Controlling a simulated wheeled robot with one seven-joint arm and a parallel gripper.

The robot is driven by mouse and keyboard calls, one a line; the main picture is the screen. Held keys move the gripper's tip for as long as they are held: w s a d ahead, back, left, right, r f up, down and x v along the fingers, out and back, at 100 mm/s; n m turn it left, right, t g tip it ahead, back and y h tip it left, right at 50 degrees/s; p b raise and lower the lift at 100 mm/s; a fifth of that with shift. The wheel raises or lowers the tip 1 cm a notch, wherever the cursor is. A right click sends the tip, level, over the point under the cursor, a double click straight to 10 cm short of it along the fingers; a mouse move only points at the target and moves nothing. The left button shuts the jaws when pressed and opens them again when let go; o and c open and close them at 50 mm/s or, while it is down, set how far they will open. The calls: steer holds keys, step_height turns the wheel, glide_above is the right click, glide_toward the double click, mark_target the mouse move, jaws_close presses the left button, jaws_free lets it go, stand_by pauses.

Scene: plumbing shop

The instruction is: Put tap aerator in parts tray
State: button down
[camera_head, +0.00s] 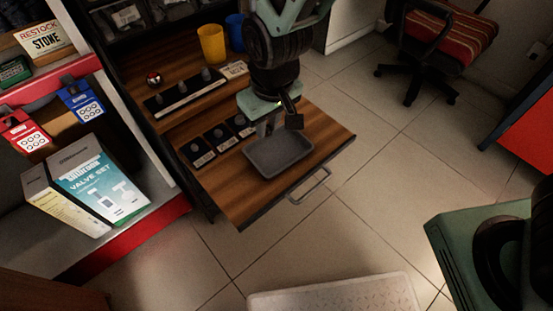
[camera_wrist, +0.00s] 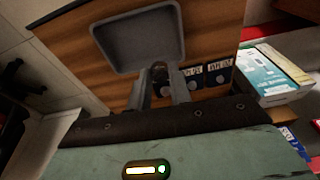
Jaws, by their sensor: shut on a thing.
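The parts tray (camera_head: 280,157) is a shallow grey rectangular tray on the wooden pull-out board. It also shows in the wrist view (camera_wrist: 138,42), just beyond my fingertips. My gripper (camera_head: 267,131) points down at the tray's back edge, and its fingers show in the wrist view (camera_wrist: 161,84). They are shut on a small dark round thing, which I take to be the tap aerator (camera_wrist: 159,70). It sits between the fingertips near the tray's rim; its height above the board is hard to tell. In the head view the fingers hide it.
Several small labelled parts (camera_head: 222,137) stand on the board left of the tray. A rack with knobs (camera_head: 185,93), a chrome ball (camera_head: 153,78), a yellow cup (camera_head: 211,43) and a blue cup (camera_head: 235,31) are behind. A valve set box (camera_head: 102,187) stands on the left shelf. The drawer handle (camera_head: 310,187) sticks out in front.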

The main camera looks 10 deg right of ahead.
mark_target(268, 159)
step_height(268, 159, down, 10)
steer(key=shift+r+b, duration=0.2)
steer(key=shift+b, duration=1)
steer(key=shift+f, duration=0.15)
steer(key=c, duration=1.3)
jaws_free()
steer(key=r+p, duration=0.1)
steer(key=r, duration=0.3)
steer(key=s+r+p, duration=0.1)
steer(key=r, duration=0.3)
steer(key=d+r+p, duration=0.1)
steer(key=r, duration=0.3)
steer(key=shift+s+r, duration=0.1)
steer(key=shift+s, duration=0.15)
steer(key=shift+n+g, duration=0.7)
steer(key=shift+g, duration=0.1)
steer(key=s+d+r, duration=0.3)
steer(key=s, duration=0.2)
steer(key=s+d+r, duration=0.3)
steer(key=s, duration=0.2)
steer(key=s+d+r, duration=0.3)
steer(key=s+d, duration=0.1)
steer(key=s, duration=0.1)
steer(key=shift+s+r, duration=0.2)
